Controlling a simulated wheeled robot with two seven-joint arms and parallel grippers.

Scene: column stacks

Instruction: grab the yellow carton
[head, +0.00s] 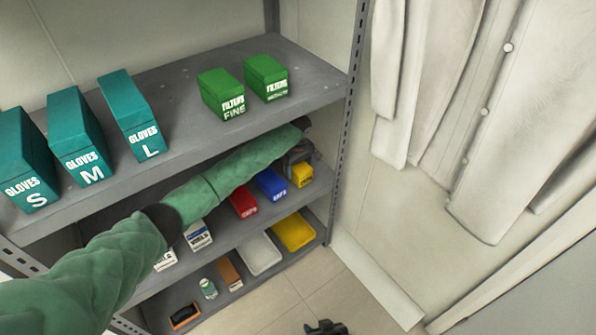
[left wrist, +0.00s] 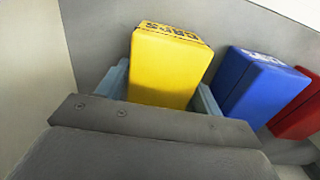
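The yellow carton (head: 301,174) stands at the right end of a row on the middle shelf, partly behind my left gripper in the head view. In the left wrist view the yellow carton (left wrist: 170,68) is large and close, with dark lettering along its top edge. My left gripper (left wrist: 160,95) has its light-blue fingers apart, one on each side of the carton; I cannot tell whether they touch it. In the head view the left gripper (head: 298,152) reaches under the upper shelf. My right gripper (head: 325,328) is at the bottom edge, small and dark, its fingers unclear.
A blue carton (head: 271,184) and a red carton (head: 243,201) stand left of the yellow one. The upper shelf (head: 190,100) is close above my left arm. Below are a yellow bin (head: 293,232) and a white bin (head: 260,254). White coats (head: 480,100) hang at right.

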